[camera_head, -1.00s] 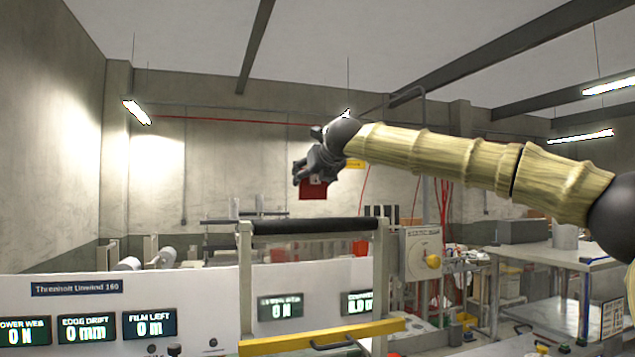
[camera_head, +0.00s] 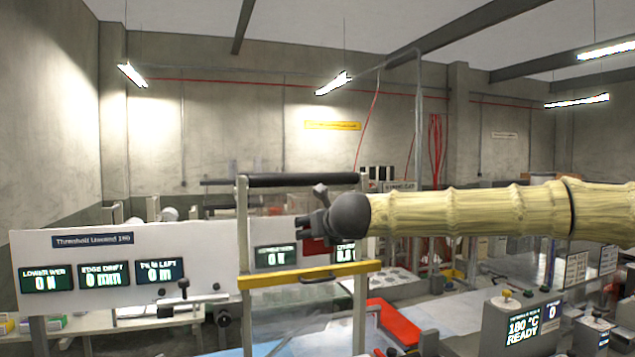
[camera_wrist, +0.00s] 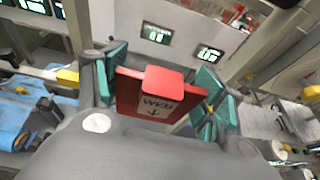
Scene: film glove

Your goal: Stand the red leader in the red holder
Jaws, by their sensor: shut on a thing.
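The red leader (camera_wrist: 128,92) is a flat red piece with a raised tab and a label reading WEB with an arrow. In the wrist view my gripper (camera_wrist: 168,92) is shut on it, with a teal pad at each side. In the head view my gripper (camera_head: 308,229) is in front of the console, near the yellow-barred frame. The leader (camera_head: 318,247) shows there partly behind the fingers, in the air. A long red piece (camera_head: 396,322) lies low at the right of the frame; I cannot tell whether it is the red holder.
A frame with a black roller (camera_head: 300,180) and a yellow bar (camera_head: 310,274) stands close to my gripper. The white console (camera_head: 215,245) with displays is behind it. A grey control box (camera_head: 520,322) stands at the lower right.

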